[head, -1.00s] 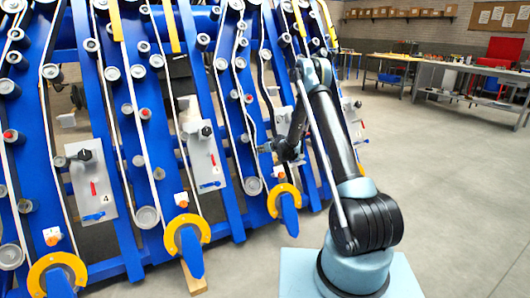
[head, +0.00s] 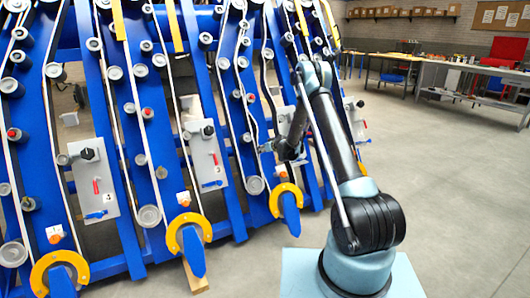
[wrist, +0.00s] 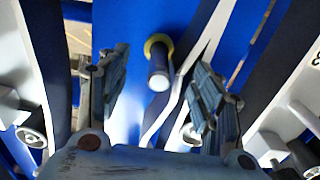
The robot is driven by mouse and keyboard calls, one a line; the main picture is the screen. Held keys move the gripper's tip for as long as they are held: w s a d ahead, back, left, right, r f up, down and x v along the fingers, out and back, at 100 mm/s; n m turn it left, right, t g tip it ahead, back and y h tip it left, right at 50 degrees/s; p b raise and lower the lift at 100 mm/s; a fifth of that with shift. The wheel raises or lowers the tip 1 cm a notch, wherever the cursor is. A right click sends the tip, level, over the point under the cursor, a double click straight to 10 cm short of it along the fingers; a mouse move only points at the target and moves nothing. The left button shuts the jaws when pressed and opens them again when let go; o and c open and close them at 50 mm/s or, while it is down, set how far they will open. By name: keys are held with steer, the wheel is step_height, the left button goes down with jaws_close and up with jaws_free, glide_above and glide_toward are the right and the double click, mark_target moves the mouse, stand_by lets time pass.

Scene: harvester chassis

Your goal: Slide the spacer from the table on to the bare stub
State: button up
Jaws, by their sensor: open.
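My gripper (wrist: 161,60) is open and empty, with its two ribbed fingers apart in the wrist view. A short dark stub (wrist: 158,72) with a brass-coloured ring at its base stands out from a blue beam, between the fingers in that view. I cannot tell how far it is from the fingertips or whether it is the bare stub. In the head view my gripper (head: 288,150) is in front of the blue harvester chassis (head: 240,205), near its right part. I cannot make out the spacer in either view.
Rollers and pale belts cover the chassis. Grey panels (head: 94,180) with black knobs and red and blue handles are mounted on it, with yellow guards (head: 187,228) low down. Workbenches (head: 455,72) holding small items stand at the back right. The floor (head: 450,180) on the right is clear.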

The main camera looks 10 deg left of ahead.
steer(key=v, duration=1.2)
stand_by(0.4)
steer(key=s+d+r+m+g+h, duration=0.1)
steer(key=s+d+r, duration=0.45)
steer(key=s, duration=0.35)
steer(key=s+d+r+m+g+h, duration=0.1)
steer(key=s+d+r+g, duration=0.1)
steer(key=s+d+r, duration=0.45)
steer(key=s+d+r+g+h, duration=0.1)
steer(key=s+d+r, duration=0.2)
steer(key=s+r, duration=0.6)
steer(key=s+d+f+m+g+h, duration=0.1)
steer(key=s+d, duration=0.3)
steer(key=s, duration=0.8)
steer(key=s+d+f+m+g+h, duration=0.1)
steer(key=s+d+f, duration=0.3)
steer(key=s, duration=0.8)
steer(key=s+d+f+m+g+h, duration=0.1)
steer(key=s+d+f+m, duration=0.1)
steer(key=s, duration=1.1)
steer(key=d+f, duration=0.1)
steer(key=d, duration=0.1)
steer(key=shift+d+f+m+g+h, duration=0.2)
steer(key=shift+d+m+g+h, duration=0.1)
steer(key=shift+g+h, duration=0.1)
